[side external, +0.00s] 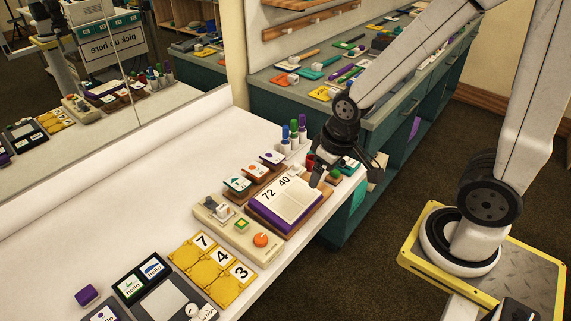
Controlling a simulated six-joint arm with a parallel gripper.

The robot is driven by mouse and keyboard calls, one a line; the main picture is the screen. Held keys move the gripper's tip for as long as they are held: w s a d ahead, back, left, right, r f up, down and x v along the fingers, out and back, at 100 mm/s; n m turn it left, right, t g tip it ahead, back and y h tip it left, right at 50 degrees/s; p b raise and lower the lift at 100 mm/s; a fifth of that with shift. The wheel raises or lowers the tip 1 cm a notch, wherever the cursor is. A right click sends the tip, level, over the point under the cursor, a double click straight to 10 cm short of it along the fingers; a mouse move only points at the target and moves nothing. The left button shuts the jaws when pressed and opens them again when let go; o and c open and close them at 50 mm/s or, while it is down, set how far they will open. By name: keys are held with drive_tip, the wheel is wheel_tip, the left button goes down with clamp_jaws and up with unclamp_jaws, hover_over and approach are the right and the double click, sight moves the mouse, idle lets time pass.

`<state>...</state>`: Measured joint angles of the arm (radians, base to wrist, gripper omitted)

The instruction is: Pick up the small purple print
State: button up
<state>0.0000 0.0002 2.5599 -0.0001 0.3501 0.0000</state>
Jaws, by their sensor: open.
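No thing is plainly a small purple print. My gripper (345,181) is open at the table's right edge, beside the book's right end. Its left finger is close to the book; contact cannot be told. Small red and green items (335,176) lie around and under it, partly hidden. Nothing shows in its jaws.
A beige panel with an orange knob (261,240), yellow number tiles (222,262) and dark picture panels (142,277) crowd the white table's (120,200) front edge. Its back left is clear. A mirror (75,70) stands behind; a green counter (262,88) with tools is beyond.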

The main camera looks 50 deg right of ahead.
drive_tip(key=shift+o, duration=0.2)
drive_tip(key=shift+o, duration=0.9)
drive_tip(key=w+d+f+g, duration=0.1)
drive_tip(key=w+d, duration=0.2)
drive_tip(key=w, duration=0.5)
drive_tip(key=w+d+f, duration=0.1)
drive_tip(key=w+d, duration=0.2)
drive_tip(key=w, duration=0.5)
drive_tip(key=shift+g, duration=0.8)
drive_tip(key=w+d+f, duration=0.2)
drive_tip(key=w+d, duration=0.1)
drive_tip(key=w+d+f, duration=0.3)
drive_tip(key=w, duration=0.1)
drive_tip(key=w+d+f, duration=0.3)
drive_tip(key=shift+w+f, duration=0.2)
drive_tip(key=shift+w, duration=0.2)
